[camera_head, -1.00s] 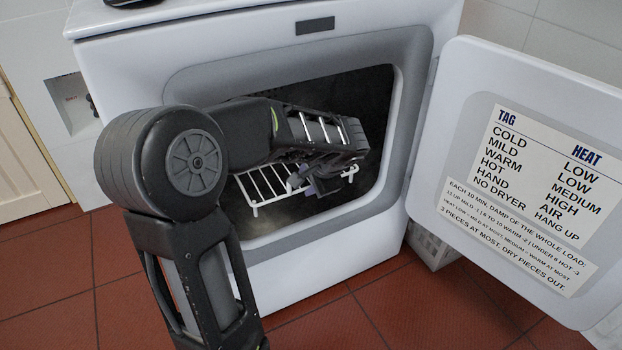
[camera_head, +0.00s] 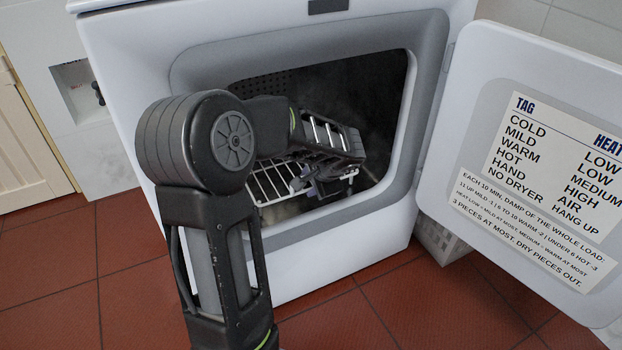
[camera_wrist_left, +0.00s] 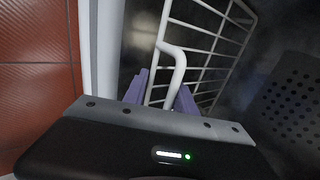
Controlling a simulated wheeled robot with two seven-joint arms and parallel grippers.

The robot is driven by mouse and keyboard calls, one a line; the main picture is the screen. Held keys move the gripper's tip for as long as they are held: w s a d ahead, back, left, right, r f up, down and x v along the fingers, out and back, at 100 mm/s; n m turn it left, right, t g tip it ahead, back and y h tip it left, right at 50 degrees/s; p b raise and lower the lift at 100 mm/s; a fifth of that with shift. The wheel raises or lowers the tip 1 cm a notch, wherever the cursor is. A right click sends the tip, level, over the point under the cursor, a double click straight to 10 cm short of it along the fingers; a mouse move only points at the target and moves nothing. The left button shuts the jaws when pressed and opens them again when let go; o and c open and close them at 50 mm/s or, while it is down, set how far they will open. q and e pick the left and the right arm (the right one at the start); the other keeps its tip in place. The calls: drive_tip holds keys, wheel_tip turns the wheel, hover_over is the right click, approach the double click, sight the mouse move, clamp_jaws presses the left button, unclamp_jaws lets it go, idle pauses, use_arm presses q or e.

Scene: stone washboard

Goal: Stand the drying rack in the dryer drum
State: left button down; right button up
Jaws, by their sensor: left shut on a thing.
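The drying rack (camera_head: 272,184) is a white wire grid inside the dryer opening, partly hidden behind my left arm. It lies roughly flat in the head view, close above the lower rim. The dryer drum (camera_head: 262,88) is dark with a perforated back wall. My left gripper (camera_head: 318,188) reaches through the opening. In the left wrist view its two purple fingers (camera_wrist_left: 160,94) are shut on a bent wire at the end of the rack (camera_wrist_left: 205,45). The rack extends away from the fingers. Whether it touches the drum floor is hidden. My right gripper is not in view.
The dryer door (camera_head: 450,150) stands open to the right with a label sheet (camera_head: 545,165). The grey opening rim (camera_head: 428,110) surrounds my arm closely.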

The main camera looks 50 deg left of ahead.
use_arm(q)
drive_tip(key=shift+f, duration=0.25)
drive_tip(key=c, duration=0.9)
unclamp_jaws()
drive_tip(key=p+v, duration=0.3)
drive_tip(key=v, duration=0.4)
drive_tip(key=shift+s+d+r, duration=0.1)
drive_tip(key=shift+d+r, duration=0.15)
drive_tip(key=shift+r, duration=0.05)
